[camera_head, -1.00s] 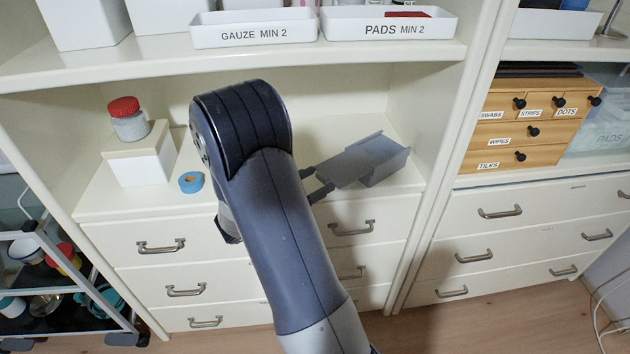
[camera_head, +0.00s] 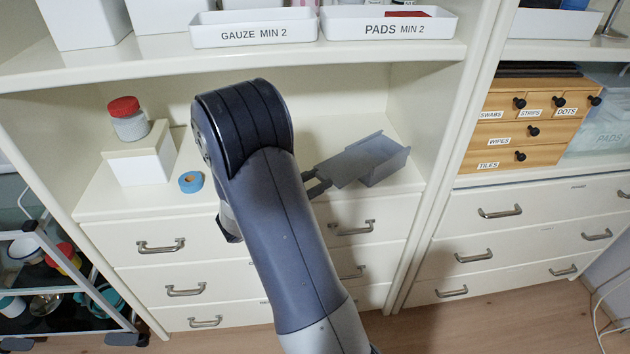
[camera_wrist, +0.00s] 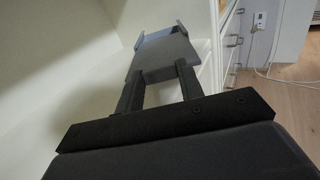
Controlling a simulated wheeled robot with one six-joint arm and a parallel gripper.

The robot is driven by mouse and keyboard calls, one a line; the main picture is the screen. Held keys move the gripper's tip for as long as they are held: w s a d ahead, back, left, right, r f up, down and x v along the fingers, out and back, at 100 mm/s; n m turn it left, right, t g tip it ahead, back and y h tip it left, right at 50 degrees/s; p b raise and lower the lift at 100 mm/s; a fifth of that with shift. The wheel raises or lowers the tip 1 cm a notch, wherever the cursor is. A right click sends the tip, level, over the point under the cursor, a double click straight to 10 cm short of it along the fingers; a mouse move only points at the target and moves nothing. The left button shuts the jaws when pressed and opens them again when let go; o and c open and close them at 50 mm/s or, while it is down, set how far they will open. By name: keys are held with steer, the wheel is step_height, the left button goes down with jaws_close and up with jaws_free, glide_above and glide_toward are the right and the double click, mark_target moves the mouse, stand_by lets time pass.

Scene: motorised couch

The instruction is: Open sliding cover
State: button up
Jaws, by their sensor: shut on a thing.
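A grey box (camera_head: 388,171) lies on the shelf in the head view, its open interior showing at the right. Its flat grey sliding cover (camera_head: 346,168) sticks out to the left of the box, partly off it. My gripper (camera_head: 316,182) is at the cover's left end, shut on it. In the wrist view the two dark fingers of my gripper (camera_wrist: 158,84) meet the near end of the cover (camera_wrist: 163,57), with the box (camera_wrist: 158,34) beyond it. The exact contact between the fingertips and cover is hard to see.
A blue tape roll (camera_head: 191,182) and a white box (camera_head: 140,160) with a red-lidded jar (camera_head: 129,120) stand on the shelf to the left. An upper shelf with white bins (camera_head: 388,24) overhangs. The cubby's right wall (camera_head: 437,110) is close to the grey box.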

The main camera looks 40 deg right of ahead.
steer(key=shift+a, duration=0.7)
jaws_close()
steer(key=o, duration=1.2)
jaws_free()
steer(key=shift+a, duration=0.1)
steer(key=a, duration=1)
steer(key=shift+w+a, duration=0.1)
steer(key=shift+a, duration=0.2)
steer(key=d, duration=1.1)
